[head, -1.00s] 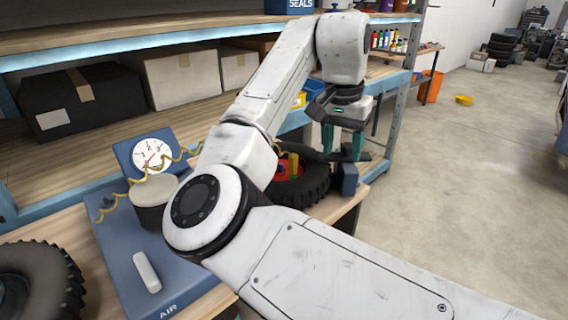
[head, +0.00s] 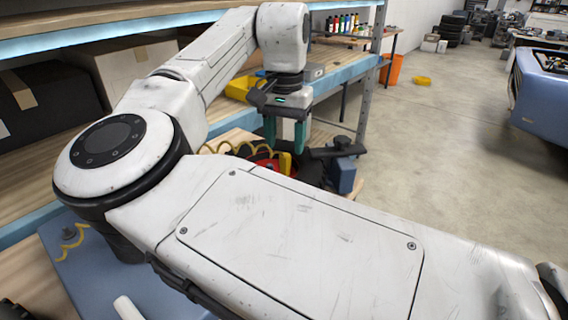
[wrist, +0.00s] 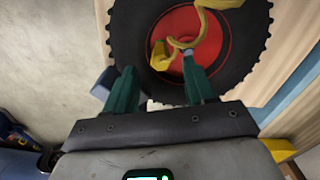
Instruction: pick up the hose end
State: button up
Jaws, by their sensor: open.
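The yellow hose end (wrist: 160,56) lies over the red hub (wrist: 215,45) of a black tyre (wrist: 122,28) in the wrist view. The yellow coiled hose (wrist: 207,8) runs up from the hub. In the head view the hose end (head: 285,163) shows as a small yellow piece just below the fingers, and the coiled hose (head: 222,147) shows left of it. My gripper (wrist: 158,70) is open and empty, with its two green fingers apart and the hose end ahead between them. It also shows in the head view (head: 285,146), above the tyre. My arm hides much of the tyre there.
A blue block-like part (head: 342,172) with a dark top stands right of my fingers. The blue air unit base (head: 75,272) lies at lower left. Shelves with dark and tan boxes (head: 137,75) stand behind. Open concrete floor (head: 445,150) lies to the right.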

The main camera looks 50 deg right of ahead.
aim_at(285, 155)
notch_tip(285, 155, down, 5)
jog(key=shift+f, duration=0.1)
dwell(0.3)
grip_shut()
dwell(0.4)
